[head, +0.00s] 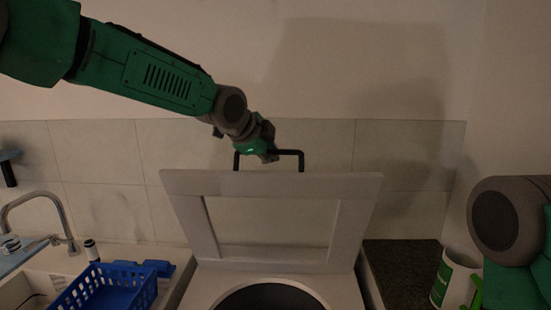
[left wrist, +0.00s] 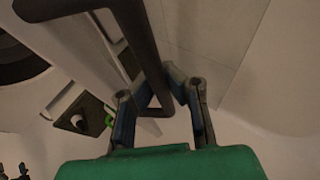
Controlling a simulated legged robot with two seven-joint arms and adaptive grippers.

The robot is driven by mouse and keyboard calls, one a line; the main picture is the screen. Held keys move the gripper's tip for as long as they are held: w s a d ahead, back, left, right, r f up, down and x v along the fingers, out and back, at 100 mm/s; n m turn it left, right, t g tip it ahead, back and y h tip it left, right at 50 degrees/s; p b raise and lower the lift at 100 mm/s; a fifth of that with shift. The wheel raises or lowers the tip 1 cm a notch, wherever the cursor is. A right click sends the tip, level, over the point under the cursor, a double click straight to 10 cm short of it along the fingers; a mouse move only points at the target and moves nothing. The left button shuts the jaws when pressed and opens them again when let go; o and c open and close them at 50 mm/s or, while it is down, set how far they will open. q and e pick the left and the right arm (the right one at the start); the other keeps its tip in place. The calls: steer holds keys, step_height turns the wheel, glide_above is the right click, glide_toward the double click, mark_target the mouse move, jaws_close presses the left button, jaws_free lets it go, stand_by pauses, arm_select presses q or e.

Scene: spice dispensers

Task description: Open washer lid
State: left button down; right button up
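The washer lid (head: 270,183), a pale frame with a recessed middle panel, stands raised at the back of the washer (head: 205,285). The round dark drum opening (head: 270,298) is uncovered below it. A black bar handle (head: 301,160) sits on the lid's top edge. My left gripper (head: 270,155) is at this handle, towards its left part. In the left wrist view, the handle (left wrist: 143,40) passes between the fingers of my left gripper (left wrist: 160,105), which stand apart with a gap around the bar. My right gripper is out of view.
A blue basket (head: 105,288) and a sink with a faucet (head: 65,225) are at the left. A dark countertop (head: 395,262) and a white-green container (head: 455,280) are at the right. A tiled wall (head: 410,150) stands close behind the lid.

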arm_select(q)
steer(key=shift+w+a+r, duration=0.15)
steer(key=shift+r, duration=0.3)
steer(key=c, duration=1.6)
jaws_free()
steer(key=shift+o, duration=0.2)
steer(key=shift+s+a, duration=0.25)
steer(key=shift+s, duration=0.2)
steer(key=shift+a+f, duration=0.1)
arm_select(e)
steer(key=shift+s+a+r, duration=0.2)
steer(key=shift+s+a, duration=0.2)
arm_select(q)
steer(key=shift+a, duration=0.1)
steer(key=v, duration=1.2)
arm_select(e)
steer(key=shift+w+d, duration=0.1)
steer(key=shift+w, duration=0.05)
